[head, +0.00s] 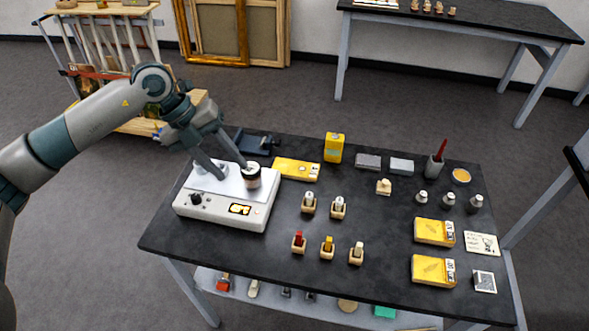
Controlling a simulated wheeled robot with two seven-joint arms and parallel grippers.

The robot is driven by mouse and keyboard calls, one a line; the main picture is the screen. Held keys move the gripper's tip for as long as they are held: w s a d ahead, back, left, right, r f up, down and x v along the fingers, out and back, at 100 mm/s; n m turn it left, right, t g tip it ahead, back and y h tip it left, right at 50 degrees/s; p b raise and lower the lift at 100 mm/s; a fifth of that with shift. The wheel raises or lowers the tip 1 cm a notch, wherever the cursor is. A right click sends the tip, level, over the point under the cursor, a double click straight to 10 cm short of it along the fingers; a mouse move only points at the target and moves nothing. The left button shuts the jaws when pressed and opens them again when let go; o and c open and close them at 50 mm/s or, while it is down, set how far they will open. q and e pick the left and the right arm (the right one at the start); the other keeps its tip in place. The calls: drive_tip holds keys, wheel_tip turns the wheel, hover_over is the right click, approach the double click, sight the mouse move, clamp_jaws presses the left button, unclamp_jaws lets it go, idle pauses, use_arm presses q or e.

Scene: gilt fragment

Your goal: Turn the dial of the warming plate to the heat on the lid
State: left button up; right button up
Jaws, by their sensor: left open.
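The white warming plate (222,216) sits at the left end of the dark table. Its black dial (196,199) is on the front left, and a small lit orange display (240,209) is on the front right. A small dark jar with a pale lid (251,168) stands on the plate's top at the right. Any heat mark on the lid is too small to read. My left gripper (232,171) is open above the plate, its fingers spread, one tip close to the jar. I cannot tell whether it touches. My right gripper is not in view.
Behind the plate are a dark clamp-like tool (256,144), a yellow flat box (296,169) and a yellow can (334,147). Several small bottles in wooden holders (308,203) stand to the right. Yellow packets (432,269) lie further right. The table's front left strip is bare.

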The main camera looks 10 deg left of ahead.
use_arm(q)
drive_tip(key=s+d+r+h, duration=0.1)
drive_tip(key=d+h, duration=0.1)
drive_tip(key=d, duration=0.3)
drive_tip(key=s+d+r+h, duration=0.1)
drive_tip(key=d+h, duration=0.2)
drive_tip(key=d, duration=0.3)
drive_tip(key=s+d+r+m+h, duration=0.1)
drive_tip(key=d+r+h, duration=0.1)
drive_tip(key=d, duration=0.3)
drive_tip(key=shift+s+d+h, duration=0.15)
drive_tip(key=shift+s+h, duration=0.25)
drive_tip(key=shift+h, duration=0.1)
drive_tip(key=shift+r, duration=0.1)
